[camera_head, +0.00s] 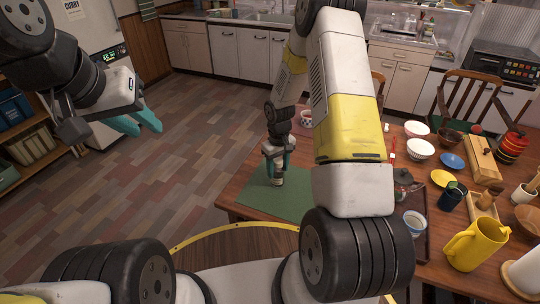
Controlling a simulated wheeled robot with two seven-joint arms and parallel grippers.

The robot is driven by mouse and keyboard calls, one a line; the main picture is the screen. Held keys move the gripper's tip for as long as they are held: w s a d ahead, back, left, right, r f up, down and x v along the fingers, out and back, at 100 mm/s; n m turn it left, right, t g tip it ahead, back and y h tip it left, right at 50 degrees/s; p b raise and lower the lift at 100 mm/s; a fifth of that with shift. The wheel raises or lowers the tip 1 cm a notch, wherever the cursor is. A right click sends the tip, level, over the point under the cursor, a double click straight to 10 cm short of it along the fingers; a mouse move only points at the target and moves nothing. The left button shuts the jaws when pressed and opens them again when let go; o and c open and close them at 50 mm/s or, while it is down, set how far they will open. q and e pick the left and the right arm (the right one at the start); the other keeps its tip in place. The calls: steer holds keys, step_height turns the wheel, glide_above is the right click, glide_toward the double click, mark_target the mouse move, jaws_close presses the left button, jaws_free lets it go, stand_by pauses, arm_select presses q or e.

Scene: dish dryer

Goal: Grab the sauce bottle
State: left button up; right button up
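A small bottle (277,179), likely the sauce bottle, stands upright on a green mat (300,202) at the near left part of the table. Only its lower part shows clearly; the rest is hidden by my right gripper (278,164). That gripper points down from above, with its teal fingers on either side of the bottle. I cannot tell whether they touch it or leave a gap. My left gripper (138,123) is in the air over the floor at the left, away from the table. Its teal fingers are apart and empty.
A lidded dark pot (402,180) and a blue-white cup (414,222) lie right of my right arm. Bowls, a yellow pitcher (474,245) and a wooden box (482,158) crowd the table's right side. A red-patterned cup (306,117) stands behind the mat.

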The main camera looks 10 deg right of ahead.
jaws_close()
steer(key=shift+r, duration=0.2)
